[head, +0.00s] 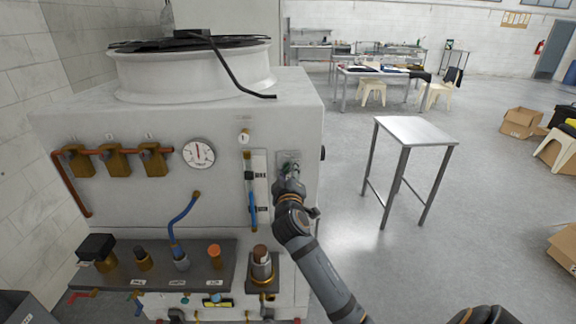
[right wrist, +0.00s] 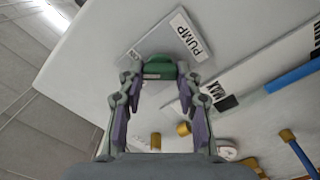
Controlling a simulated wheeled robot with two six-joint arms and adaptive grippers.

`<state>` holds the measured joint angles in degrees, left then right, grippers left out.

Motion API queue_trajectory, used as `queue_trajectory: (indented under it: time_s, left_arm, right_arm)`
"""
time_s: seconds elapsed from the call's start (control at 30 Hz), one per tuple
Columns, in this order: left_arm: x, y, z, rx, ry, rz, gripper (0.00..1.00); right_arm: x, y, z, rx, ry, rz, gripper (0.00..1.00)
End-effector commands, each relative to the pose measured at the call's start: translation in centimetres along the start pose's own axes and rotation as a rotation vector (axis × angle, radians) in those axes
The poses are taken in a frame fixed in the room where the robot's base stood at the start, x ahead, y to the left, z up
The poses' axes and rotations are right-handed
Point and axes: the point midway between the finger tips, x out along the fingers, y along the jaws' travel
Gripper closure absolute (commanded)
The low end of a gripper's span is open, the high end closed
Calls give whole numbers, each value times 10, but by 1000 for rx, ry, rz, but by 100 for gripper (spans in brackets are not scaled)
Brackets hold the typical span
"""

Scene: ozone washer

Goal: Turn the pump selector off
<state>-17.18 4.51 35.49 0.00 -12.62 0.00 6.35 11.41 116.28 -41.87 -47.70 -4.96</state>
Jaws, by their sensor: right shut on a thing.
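The pump selector is a green knob (right wrist: 159,67) on a grey plate labelled PUMP (right wrist: 193,37). In the head view the plate (head: 283,155) is at the right of the washer's front panel, and my gripper mostly hides the knob. My right gripper (head: 288,172) reaches the plate from below. In the right wrist view the fingers of my right gripper (right wrist: 162,80) are closed on the knob from both sides. The knob's exact setting cannot be made out. My left gripper is not in view.
The white washer panel (head: 120,207) carries a pressure gauge (head: 199,154), a level tube (head: 251,190) just left of my gripper, brass valves and a dark shelf (head: 205,262) with fittings. A small metal table (head: 416,131) stands to the right, with open floor around it.

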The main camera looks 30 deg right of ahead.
Motion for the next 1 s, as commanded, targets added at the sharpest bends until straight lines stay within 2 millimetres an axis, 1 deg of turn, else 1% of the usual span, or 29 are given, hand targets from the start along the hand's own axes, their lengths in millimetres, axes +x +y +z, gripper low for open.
queue_trajectory:
  time_s: [0.03, 0.5, 0.7, 1.0]
  left_arm:
    - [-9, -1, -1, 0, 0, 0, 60]
    - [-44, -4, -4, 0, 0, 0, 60]
    - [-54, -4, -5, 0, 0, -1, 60]
    - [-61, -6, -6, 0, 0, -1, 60]
  right_arm:
    - [0, 3, -3, -42, 0, -1, 97]
    - [0, 1, -2, -464, 1, 0, 97]
    - [0, 0, -2, -595, 1, 1, 97]
    - [0, -1, 0, -704, 1, 2, 97]
